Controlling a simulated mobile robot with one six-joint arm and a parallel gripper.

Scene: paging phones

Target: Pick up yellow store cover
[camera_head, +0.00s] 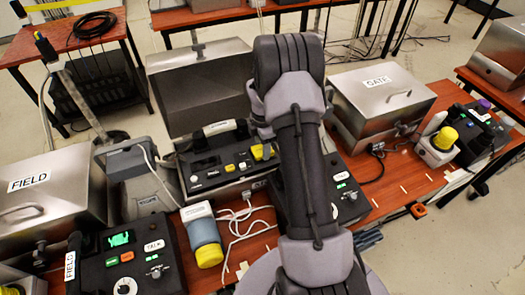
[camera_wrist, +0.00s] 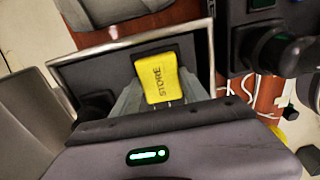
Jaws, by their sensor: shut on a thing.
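The yellow store cover (camera_wrist: 162,78) is a small yellow block with "STORE" lettered on it. In the wrist view it sits between the two grey fingers of my gripper (camera_wrist: 160,92), which are shut on it. A yellow piece (camera_head: 258,152) at the edge of my arm in the head view looks like the same cover, by the front of the black paging phone (camera_head: 212,168) in the middle. My gripper is hidden behind my arm in the head view. I cannot tell whether the cover still touches the phone.
Steel boxes marked FIELD (camera_head: 45,195) and GATE (camera_head: 380,95) stand left and right. An open steel hood (camera_head: 200,85) is behind the middle phone. A grey-blue cylinder with a yellow end (camera_head: 205,235) and loose white cables lie in front. A TALK phone (camera_head: 125,260) is front left.

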